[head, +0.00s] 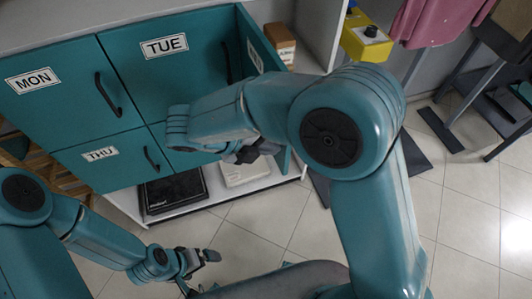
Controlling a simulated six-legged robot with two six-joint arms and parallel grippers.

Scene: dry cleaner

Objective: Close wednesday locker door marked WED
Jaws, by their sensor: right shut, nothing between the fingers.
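The teal locker block fills the upper left of the head view, with the MON door (62,88), the TUE door (160,80) and the THU door (105,162) lying flat in its front. At its right end a teal door (262,35) stands swung out and is seen at a steep angle. Its white label is too foreshortened to read, and my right arm hides part of it. My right gripper (252,152) is shut and empty, low in front of the lockers near this door; contact cannot be told. My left gripper (200,268) is open and empty above the floor.
Below the lockers a low white shelf (160,222) holds a black case (175,191) and a pale box (246,172). A brown box (280,40) stands beyond the swung-out door. A yellow device (366,38) and stands are at the right. The tiled floor (470,215) is open there.

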